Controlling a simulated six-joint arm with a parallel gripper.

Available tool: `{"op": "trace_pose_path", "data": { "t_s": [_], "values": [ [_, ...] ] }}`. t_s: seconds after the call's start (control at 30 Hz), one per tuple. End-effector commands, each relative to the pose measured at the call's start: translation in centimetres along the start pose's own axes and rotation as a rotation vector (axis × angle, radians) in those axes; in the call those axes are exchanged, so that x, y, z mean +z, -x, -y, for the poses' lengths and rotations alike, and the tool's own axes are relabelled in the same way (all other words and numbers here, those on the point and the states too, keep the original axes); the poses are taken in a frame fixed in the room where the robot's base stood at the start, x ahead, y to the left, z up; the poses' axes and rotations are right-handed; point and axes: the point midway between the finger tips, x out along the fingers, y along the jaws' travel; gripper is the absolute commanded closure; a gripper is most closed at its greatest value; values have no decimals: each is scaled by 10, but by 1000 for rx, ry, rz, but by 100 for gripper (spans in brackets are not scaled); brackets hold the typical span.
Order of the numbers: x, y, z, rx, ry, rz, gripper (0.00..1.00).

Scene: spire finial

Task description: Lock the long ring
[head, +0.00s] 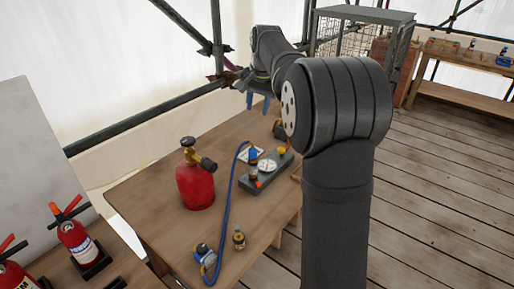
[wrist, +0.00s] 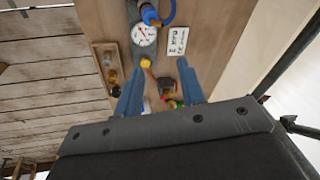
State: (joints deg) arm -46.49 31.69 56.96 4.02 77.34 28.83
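No part can be surely told as the long ring. In the head view, a blue-and-brass fitting (head: 204,257) and a small brass fitting (head: 239,240) stand at the table's front. A grey block with a round white gauge (head: 266,166) carries a yellow-orange knob (head: 282,151) and a blue fitting (head: 252,154) with a blue hose (head: 229,195). My gripper (head: 258,103) is above the table's far end. In the wrist view, its two blue fingers (wrist: 160,68) are spread apart with nothing held; the gauge (wrist: 144,35) and knob (wrist: 146,63) lie beyond the tips.
A red gas cylinder (head: 196,186) stands on the wooden table (head: 165,205), left of the hose. A white card (wrist: 177,40) and a dark object (wrist: 168,86) lie beside the block. A wooden tray (wrist: 97,58) holds small brass parts. Scaffold poles (head: 150,118) run behind the table.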

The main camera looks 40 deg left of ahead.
Motion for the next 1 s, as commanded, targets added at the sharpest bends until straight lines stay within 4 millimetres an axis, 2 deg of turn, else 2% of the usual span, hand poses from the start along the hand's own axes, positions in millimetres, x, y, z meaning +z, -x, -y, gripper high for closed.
{"op": "trace_pose_path", "data": {
  "t_s": [0.03,0.2,0.4,0.67,0.77,1.0],
  "values": [
    [-9,-10,8,24,81,29,64],
    [-24,-32,23,88,336,129,64],
    [-32,-47,32,120,514,207,64],
    [-30,-62,31,127,556,229,64],
    [-26,-78,28,127,555,230,64],
    [-17,-130,18,127,553,230,64]
  ]
}}
